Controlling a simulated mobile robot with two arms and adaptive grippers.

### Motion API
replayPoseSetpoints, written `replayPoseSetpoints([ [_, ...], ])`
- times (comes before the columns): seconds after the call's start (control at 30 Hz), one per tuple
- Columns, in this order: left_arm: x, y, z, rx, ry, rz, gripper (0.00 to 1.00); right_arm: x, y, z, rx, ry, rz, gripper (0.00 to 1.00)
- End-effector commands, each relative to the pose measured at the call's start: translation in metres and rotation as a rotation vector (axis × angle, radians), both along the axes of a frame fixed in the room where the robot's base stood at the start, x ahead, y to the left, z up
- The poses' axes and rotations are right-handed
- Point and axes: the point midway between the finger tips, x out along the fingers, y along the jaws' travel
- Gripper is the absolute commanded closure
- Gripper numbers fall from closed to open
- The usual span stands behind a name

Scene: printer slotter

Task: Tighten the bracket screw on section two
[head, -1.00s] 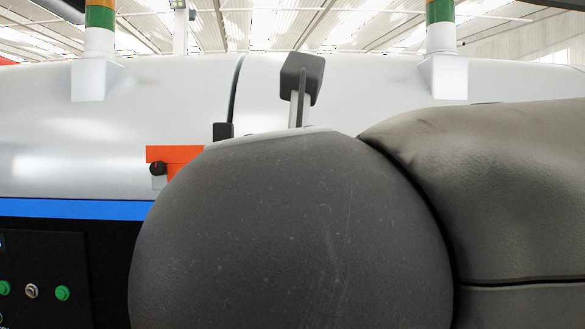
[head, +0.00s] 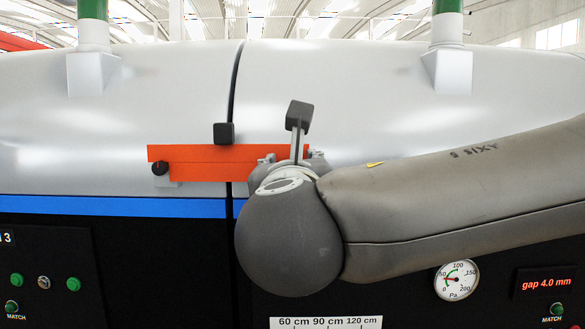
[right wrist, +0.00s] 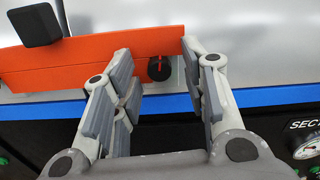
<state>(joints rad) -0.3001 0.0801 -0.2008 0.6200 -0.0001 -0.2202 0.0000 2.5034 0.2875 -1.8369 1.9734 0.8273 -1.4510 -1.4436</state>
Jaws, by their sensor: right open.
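An orange bracket (head: 200,160) spans the dark seam between two silver machine covers. A black screw knob (head: 160,168) sits at its left end. In the right wrist view, another black knob (right wrist: 159,68) sits at the right end of the orange bracket (right wrist: 90,57). My right gripper (right wrist: 157,52) is open, with one finger on either side of that knob and no visible grip on it. In the head view my right gripper (head: 290,158) is at the bracket's right end, and my wrist hides the right knob. My left gripper is not in view.
A black block (head: 224,133) stands at the bracket's upper edge. Below the blue stripe (head: 110,207) are a panel with green buttons (head: 73,284), a pressure gauge (head: 457,279) and a display reading "gap 4.0 mm" (head: 546,283). The cover left of the bracket is clear.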

Motion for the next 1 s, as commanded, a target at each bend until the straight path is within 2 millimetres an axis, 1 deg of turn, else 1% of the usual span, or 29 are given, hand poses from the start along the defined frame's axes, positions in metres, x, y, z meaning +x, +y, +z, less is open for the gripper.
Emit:
replayPoseSetpoints([
  [0.03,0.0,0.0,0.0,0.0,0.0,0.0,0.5,0.0,0.0,0.0,0.0,0.0,0.0,0.61],
  [0.07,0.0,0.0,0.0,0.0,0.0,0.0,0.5,0.0,0.0,0.0,0.0,0.0,0.0,0.65],
  [0.33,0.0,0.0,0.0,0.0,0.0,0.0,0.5,0.0,0.0,0.0,0.0,0.0,0.0,0.99],
  [0.53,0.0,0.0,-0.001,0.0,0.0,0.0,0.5,0.0,0.0,-0.001,0.003,0.001,0.0,1.0],
  [0.67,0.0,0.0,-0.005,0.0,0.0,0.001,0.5,0.0,0.0,-0.002,0.022,0.001,0.001,1.0],
  [0.87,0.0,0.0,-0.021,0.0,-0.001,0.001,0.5,0.0,0.0,-0.006,0.109,0.003,0.002,1.0],
  [1.0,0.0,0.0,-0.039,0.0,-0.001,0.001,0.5,0.0,0.0,-0.008,0.213,0.003,0.002,1.0],
])
